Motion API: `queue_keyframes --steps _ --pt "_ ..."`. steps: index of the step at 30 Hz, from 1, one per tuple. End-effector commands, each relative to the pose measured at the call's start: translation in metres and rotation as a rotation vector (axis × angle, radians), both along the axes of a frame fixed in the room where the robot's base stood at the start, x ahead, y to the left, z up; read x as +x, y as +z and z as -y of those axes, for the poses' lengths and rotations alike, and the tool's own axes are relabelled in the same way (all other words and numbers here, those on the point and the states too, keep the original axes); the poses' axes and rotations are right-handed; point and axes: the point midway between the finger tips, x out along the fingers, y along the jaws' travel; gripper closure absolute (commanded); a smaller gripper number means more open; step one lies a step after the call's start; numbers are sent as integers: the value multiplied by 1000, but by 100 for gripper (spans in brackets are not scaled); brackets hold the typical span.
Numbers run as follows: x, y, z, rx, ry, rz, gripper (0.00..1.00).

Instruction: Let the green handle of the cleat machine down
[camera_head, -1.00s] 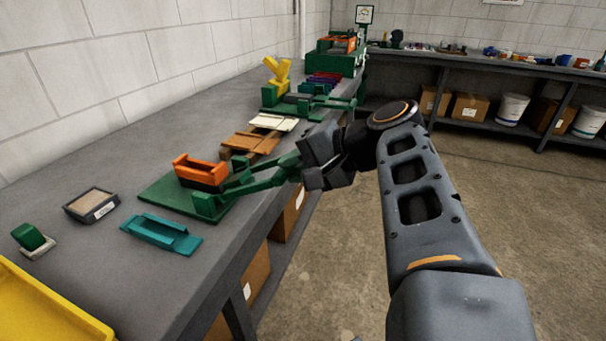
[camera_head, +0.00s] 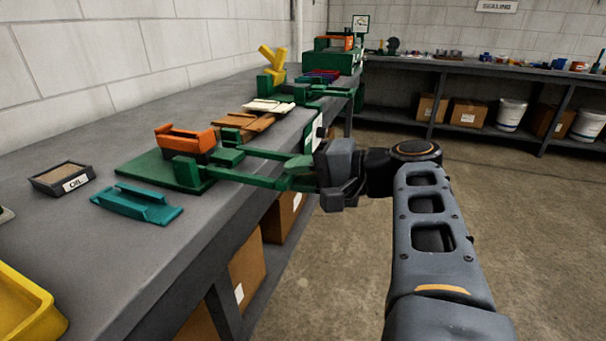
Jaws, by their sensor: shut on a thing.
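A machine with a green base plate (camera_head: 150,172) and an orange block (camera_head: 186,138) stands on the near part of the bench. Its green handle (camera_head: 255,182), made of two long bars, reaches right past the bench's front edge. The handle lies almost level, sloping slightly down to the right. My gripper (camera_head: 322,176) is shut on the handle's far end, out over the floor beside the bench. The jaws partly hide the grip end of the handle.
A teal tray (camera_head: 137,204), an oil pad box (camera_head: 62,179) and a yellow bin (camera_head: 28,305) sit on the near bench. Wooden pieces (camera_head: 246,124) and another green machine with a yellow fork (camera_head: 272,62) stand beyond. The floor to the right is clear.

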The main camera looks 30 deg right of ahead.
Motion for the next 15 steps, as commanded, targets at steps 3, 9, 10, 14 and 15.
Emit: queue_keyframes --steps 3,9,10,14,15 --pt "-1 -10 -1 -4 7 -18 100" --pt "0 -10 -1 -3 8 -19 100" --pt "0 -11 -1 -3 8 -19 100" --pt "0 -11 -1 -3 9 -20 70" --pt "0 -11 -1 -3 9 -20 66"
